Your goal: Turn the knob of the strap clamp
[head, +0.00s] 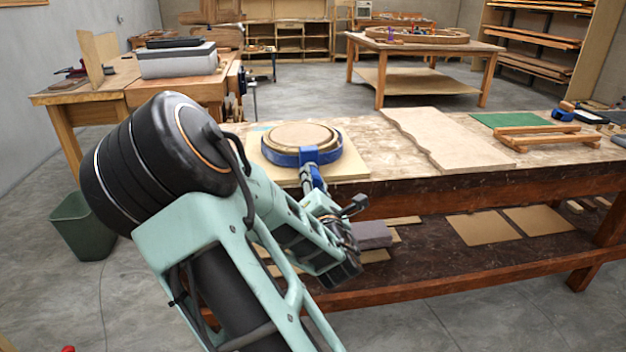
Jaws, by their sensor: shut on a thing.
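The strap clamp (282,158) is a blue band around a round wooden form (301,136) lying flat on a pale board. Its blue clamp body (309,154) faces the front edge of the bench. My gripper (313,179) is just in front of this body, at the clamp's knob end, and is shut on the knob. The fingers and my wrist hide most of the knob, so its shape and angle cannot be made out. My arm reaches in from the lower left.
The pale board (352,166) rests on the workbench (385,162). A wavy-edged wooden panel (440,138), a green mat (510,120) and wooden strips (548,136) lie to the right. A grey block (374,235) and flat sheets (480,226) sit on the lower shelf.

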